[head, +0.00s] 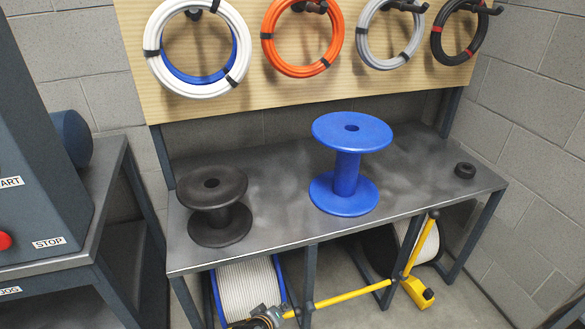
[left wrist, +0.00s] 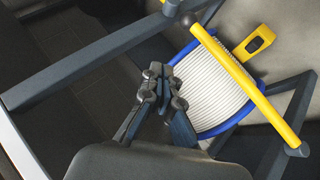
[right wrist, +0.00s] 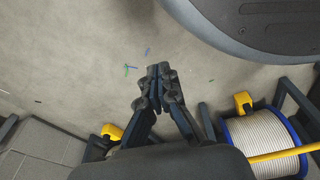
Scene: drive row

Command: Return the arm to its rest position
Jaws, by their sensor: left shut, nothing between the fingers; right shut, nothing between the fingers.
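My left gripper (head: 262,319) shows at the bottom edge of the head view, low in front of a drum of white cable with blue flanges (head: 248,285). In the left wrist view my left gripper (left wrist: 158,72) is shut and empty, with the white cable drum (left wrist: 212,88) and a yellow bar (left wrist: 245,85) beyond it. The right gripper does not show in the head view.
Cable coils (head: 302,68) hang above. A machine cabinet (head: 45,170) stands left.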

